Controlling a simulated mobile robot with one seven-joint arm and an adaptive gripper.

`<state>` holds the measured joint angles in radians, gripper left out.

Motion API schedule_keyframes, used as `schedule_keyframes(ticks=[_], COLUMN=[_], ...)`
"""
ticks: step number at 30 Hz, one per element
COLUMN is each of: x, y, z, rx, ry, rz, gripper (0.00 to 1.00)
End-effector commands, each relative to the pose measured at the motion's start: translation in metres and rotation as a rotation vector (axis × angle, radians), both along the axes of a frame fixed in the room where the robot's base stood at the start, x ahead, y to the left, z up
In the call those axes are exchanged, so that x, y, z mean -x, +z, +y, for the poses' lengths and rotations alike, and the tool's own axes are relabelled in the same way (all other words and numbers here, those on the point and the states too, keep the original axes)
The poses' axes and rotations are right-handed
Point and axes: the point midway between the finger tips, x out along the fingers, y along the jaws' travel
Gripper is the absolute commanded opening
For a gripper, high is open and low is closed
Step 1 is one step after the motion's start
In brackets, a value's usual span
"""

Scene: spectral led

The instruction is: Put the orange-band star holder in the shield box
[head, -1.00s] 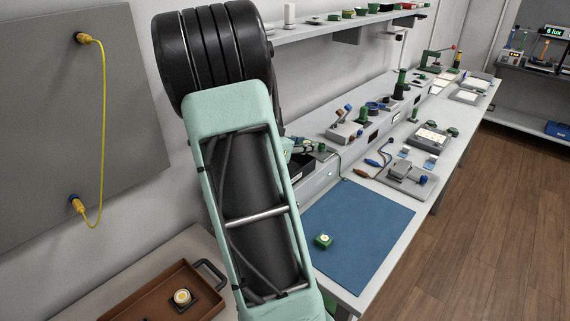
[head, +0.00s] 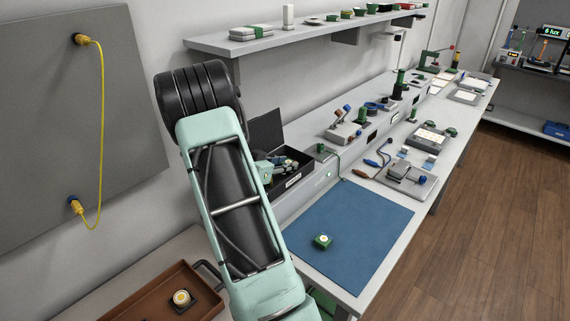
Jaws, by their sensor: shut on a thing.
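The shield box looks to be the black open box (head: 291,181) with a raised dark lid and a pale label, at the back left of the bench. My gripper (head: 279,164), mint and dark, shows small behind my arm, at the box's opening. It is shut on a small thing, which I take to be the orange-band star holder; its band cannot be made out. My arm hides part of the box. Whether the held thing touches the box floor cannot be told.
A green block with a white disc (head: 322,241) sits on the blue mat (head: 355,228). A brown tray (head: 135,308) at lower left holds a dark square piece with a pale disc (head: 182,298). A shelf (head: 255,43) hangs above. Instruments crowd the bench farther back.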

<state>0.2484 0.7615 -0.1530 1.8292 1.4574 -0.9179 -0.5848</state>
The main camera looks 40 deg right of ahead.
Motion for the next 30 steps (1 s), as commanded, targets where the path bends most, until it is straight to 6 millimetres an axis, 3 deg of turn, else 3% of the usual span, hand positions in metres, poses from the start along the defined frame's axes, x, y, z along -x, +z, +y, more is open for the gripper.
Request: schedule_keyframes(ticks=[8, 9, 13, 23, 30], x=[0.000, 0.000, 0.000, 0.000, 0.001], y=[-0.004, -0.003, -0.003, 0.001, 0.015], z=[0.000, 0.000, 0.000, 0.000, 0.035], rx=[0.000, 0.000, 0.000, 0.000, -0.001], ry=[0.001, 0.001, 0.001, 0.001, 0.006], rz=[0.001, 0.000, 0.000, -0.001, -0.002], gripper=[0.09, 0.31, 0.46, 0.46, 0.46])
